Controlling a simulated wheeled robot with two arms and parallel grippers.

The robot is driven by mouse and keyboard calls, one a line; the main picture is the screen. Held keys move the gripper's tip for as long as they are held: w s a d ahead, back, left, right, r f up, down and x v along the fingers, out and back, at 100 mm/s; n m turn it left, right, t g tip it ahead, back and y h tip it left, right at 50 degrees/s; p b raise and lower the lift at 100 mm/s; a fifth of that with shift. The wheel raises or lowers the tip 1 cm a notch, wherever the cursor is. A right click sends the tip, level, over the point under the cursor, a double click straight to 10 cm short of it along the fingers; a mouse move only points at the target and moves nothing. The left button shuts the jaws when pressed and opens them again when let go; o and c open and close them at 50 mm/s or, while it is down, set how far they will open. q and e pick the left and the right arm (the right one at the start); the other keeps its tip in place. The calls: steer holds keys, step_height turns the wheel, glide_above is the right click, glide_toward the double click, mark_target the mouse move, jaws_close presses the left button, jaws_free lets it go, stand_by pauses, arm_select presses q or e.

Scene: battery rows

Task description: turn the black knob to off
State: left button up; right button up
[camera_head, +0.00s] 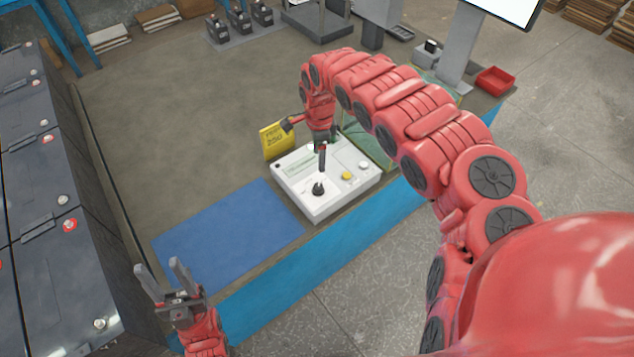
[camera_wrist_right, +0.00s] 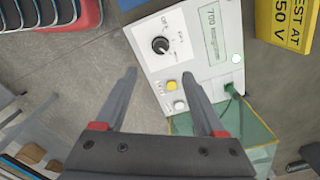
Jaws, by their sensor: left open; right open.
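The black knob (camera_head: 318,188) sits on the front part of a white tester box (camera_head: 294,180) on the workbench. In the right wrist view the knob (camera_wrist_right: 160,45) shows a white pointer line, with printed labels around it too small to read surely. My right gripper (camera_head: 321,165) is above the box, close to the knob in the head view, and apart from it. In the right wrist view its two fingers (camera_wrist_right: 163,88) are spread and empty, with the knob beyond their tips. My left gripper (camera_head: 160,277) is open and empty, left of the blue mat.
A yellow sign (camera_head: 275,140) stands behind the box. A blue mat (camera_head: 215,243) lies left of it. Large dark batteries (camera_head: 60,225) line the left. A red tray (camera_head: 495,80) is at the back right.

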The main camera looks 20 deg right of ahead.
mark_target(318, 186)
steer(key=f, duration=1.1)
steer(key=shift+a+f, duration=0.25)
steer(key=shift+f, duration=0.15)
steer(key=shift+d+f, duration=0.15)
steer(key=shift+f, duration=0.65)
jaws_close()
